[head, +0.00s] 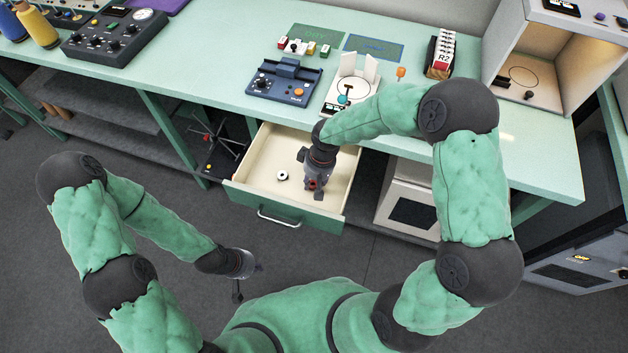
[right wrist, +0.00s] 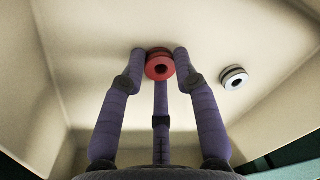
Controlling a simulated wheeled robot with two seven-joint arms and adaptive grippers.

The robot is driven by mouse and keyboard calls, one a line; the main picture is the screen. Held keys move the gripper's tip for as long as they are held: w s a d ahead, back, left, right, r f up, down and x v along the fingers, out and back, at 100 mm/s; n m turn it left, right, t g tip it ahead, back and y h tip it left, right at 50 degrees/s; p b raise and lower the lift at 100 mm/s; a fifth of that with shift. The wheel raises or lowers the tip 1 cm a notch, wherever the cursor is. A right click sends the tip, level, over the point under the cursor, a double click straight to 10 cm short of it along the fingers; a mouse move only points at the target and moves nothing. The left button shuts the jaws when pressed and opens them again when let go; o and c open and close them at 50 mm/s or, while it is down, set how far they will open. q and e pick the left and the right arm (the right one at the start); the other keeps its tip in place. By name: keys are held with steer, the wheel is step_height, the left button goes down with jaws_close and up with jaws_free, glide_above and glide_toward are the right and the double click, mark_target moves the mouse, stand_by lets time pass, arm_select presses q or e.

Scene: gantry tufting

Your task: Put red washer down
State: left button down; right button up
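The red washer (right wrist: 159,66) is a thick ring between the fingertips of my right gripper (right wrist: 160,62), whose fingers close around it in the right wrist view. It is low over the cream floor of the open drawer (right wrist: 90,40); whether it touches the floor I cannot tell. In the head view my right gripper (head: 314,184) reaches down into the drawer (head: 240,183), with a bit of red showing among its fingers. A white washer with a dark centre (head: 283,175) lies on the drawer floor, also seen in the right wrist view (right wrist: 233,78). My left gripper (head: 241,278) hangs over the floor, away from the bench.
The green bench top (head: 215,75) overhangs the drawer. On it stand a blue device (head: 283,80), a white stand (head: 350,88) and an R2 rack (head: 439,55). A white cabinet (head: 405,205) is right of the drawer. The drawer's left part is clear.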

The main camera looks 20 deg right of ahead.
steer(key=o, duration=0.4)
steer(key=shift+c, duration=0.2)
steer(key=shift+r, duration=0.25)
step_height(320, 180, up, 12)
steer(key=d+p, duration=0.1)
steer(key=p, duration=0.3)
steer(key=shift+s+d+f, duration=0.15)
steer(key=shift+s+d, duration=0.15)
steer(key=shift+s, duration=0.05)
